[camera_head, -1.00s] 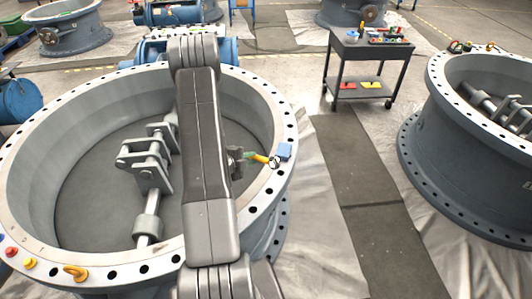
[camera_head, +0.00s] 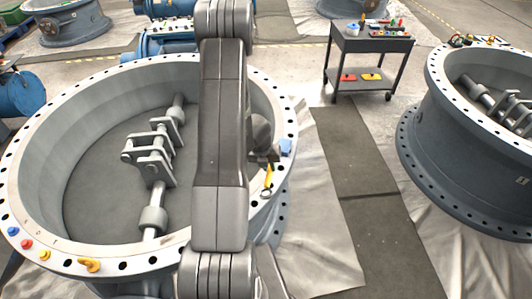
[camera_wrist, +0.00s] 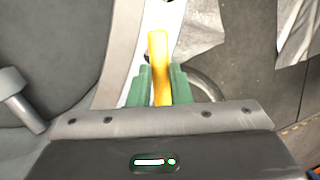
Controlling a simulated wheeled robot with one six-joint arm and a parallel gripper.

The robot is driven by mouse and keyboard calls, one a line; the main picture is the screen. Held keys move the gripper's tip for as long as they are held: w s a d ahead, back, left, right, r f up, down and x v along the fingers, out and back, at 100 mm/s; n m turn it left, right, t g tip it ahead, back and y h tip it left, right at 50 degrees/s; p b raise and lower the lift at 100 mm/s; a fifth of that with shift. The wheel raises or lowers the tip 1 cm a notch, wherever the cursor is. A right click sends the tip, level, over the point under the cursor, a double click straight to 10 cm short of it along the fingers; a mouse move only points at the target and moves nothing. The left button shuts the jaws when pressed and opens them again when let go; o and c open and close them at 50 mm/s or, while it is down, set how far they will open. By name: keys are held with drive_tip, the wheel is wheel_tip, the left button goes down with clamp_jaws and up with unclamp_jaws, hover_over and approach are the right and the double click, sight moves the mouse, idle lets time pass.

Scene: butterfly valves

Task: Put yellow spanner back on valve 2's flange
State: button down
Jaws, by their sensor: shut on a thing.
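The yellow spanner (camera_wrist: 158,50) is held between the two green fingers of my gripper (camera_wrist: 161,72) in the wrist view. Its free end sticks out past the fingertips. In the head view the spanner (camera_head: 268,177) shows beside my arm, in front of the right rim of the large near valve's flange (camera_head: 284,112). I cannot tell whether it touches the flange. My gripper (camera_head: 265,158) is small there and partly hidden by my arm. No number shows which valve is valve 2.
A blue block (camera_head: 286,147) sits on the flange rim close by the gripper. A second valve (camera_head: 465,140) stands right; a dark cart (camera_head: 368,50) stands behind.

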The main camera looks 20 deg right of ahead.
drive_tip(key=shift+w+r+m+t+y+p, duration=0.1)
drive_tip(key=shift+w+r+m+t+p, duration=0.2)
drive_tip(key=shift+r+m, duration=0.35)
drive_tip(key=shift+w+r+m+t+y+p, duration=0.15)
drive_tip(key=shift+w+r+m+p, duration=0.2)
drive_tip(key=shift+m, duration=0.6)
drive_tip(key=shift+w+r+m+t+y+p, duration=0.15)
drive_tip(key=shift+w+r+m+t, duration=0.1)
drive_tip(key=shift+w+r+m, duration=0.4)
drive_tip(key=shift+s+a+f, duration=0.1)
drive_tip(key=shift+s+f, duration=0.1)
drive_tip(key=shift+s, duration=0.05)
drive_tip(key=b+x, duration=0.3)
drive_tip(key=s+a+b+x, duration=0.1)
drive_tip(key=b+x, duration=0.2)
drive_tip(key=b, duration=0.1)
drive_tip(key=b+x, duration=0.3)
drive_tip(key=x, duration=0.1)
drive_tip(key=shift+s+a+f+b, duration=0.3)
drive_tip(key=shift+s+f+b, duration=0.05)
drive_tip(key=shift+f, duration=0.05)
drive_tip(key=c, duration=1.3)
unclamp_jaws()
drive_tip(key=shift+o, duration=0.2)
drive_tip(key=p+v, duration=0.9)
drive_tip(key=v, duration=0.5)
drive_tip(key=shift+p, duration=0.35)
